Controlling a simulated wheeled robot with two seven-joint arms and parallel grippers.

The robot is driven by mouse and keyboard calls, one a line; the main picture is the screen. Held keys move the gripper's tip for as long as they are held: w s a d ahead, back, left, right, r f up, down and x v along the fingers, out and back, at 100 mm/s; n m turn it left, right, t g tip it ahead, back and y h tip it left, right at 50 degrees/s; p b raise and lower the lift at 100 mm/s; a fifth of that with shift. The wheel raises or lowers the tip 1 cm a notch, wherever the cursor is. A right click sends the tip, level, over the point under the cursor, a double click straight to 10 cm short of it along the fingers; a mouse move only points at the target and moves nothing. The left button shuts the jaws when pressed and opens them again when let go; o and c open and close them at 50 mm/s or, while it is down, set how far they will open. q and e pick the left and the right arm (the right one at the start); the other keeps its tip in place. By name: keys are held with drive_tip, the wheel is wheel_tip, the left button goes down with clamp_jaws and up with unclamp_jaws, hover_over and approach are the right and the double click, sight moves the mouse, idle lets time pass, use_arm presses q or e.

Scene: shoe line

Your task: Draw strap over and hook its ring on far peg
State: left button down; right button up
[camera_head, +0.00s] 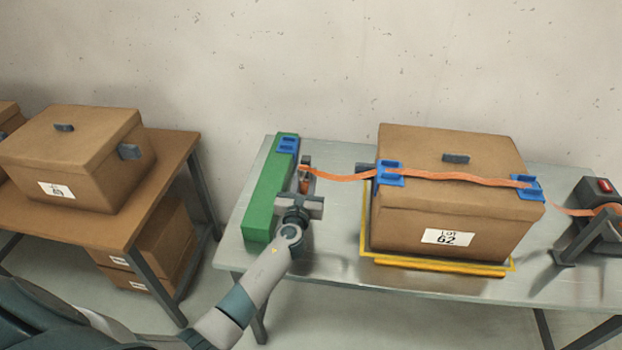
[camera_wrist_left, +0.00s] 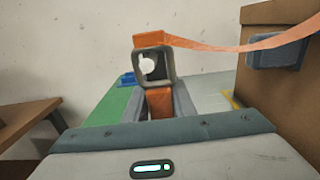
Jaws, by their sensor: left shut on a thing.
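The orange strap (camera_head: 450,178) runs from a reel on the right, across the box lid through two blue guides, and on left to my left gripper. My left gripper (camera_head: 304,180) is shut on the strap's end, just right of the green block (camera_head: 265,200). In the left wrist view, the dark squarish ring (camera_wrist_left: 153,66) stands above the fingers, with an orange tail (camera_wrist_left: 160,103) between them. The strap slopes up and right from the ring, slightly slack. I cannot make out a peg clearly; a blue fitting (camera_head: 287,144) sits on the green block's far end. My right gripper is not in view.
The cardboard box (camera_head: 450,215) labelled Lot 62 stands in a yellow frame (camera_head: 440,264) on the grey table (camera_head: 340,240). The strap reel (camera_head: 597,205) is at the right. A brown table (camera_head: 160,175) with boxes stands left, across a gap.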

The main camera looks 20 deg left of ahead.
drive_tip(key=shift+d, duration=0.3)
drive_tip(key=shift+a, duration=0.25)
use_arm(q)
drive_tip(key=c, duration=1.4)
unclamp_jaws()
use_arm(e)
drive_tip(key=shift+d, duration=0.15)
use_arm(q)
drive_tip(key=shift+s+d, duration=0.1)
drive_tip(key=shift+s, duration=0.35)
drive_tip(key=b+v, duration=0.2)
drive_tip(key=v, duration=1.4)
drive_tip(key=shift+s, duration=0.2)
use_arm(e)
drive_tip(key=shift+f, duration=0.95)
